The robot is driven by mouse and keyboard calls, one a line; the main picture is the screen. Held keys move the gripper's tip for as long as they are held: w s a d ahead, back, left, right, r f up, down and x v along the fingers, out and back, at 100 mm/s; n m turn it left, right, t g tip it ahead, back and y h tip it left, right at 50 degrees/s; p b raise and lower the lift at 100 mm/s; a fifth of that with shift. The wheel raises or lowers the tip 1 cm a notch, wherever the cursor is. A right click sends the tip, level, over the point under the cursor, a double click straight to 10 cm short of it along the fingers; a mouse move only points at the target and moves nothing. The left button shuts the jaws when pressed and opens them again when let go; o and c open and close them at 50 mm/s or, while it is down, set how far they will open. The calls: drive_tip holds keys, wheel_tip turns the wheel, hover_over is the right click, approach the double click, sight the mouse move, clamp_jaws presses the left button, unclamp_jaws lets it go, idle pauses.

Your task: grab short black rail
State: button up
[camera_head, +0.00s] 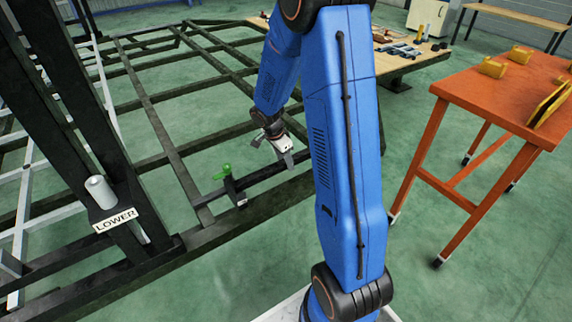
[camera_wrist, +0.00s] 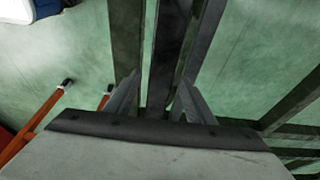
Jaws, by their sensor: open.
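My gripper is open, at or just above the rail's right part. In the wrist view my two grey fingers (camera_wrist: 158,92) stand apart, with a dark bar, seemingly the rail (camera_wrist: 163,85), running lengthwise between them. I cannot tell whether either finger touches it. My arm hides part of the frame to the right of the gripper.
The dark chassis frame (camera_head: 175,160) fills the left and middle. A black post with a "LOWER" sign (camera_head: 115,220) stands front left. An orange table (camera_head: 500,98) with yellow parts is at right. A wooden table (camera_head: 398,66) is behind. Green floor lies between.

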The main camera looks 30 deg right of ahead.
clamp_jaws()
idle(0.3)
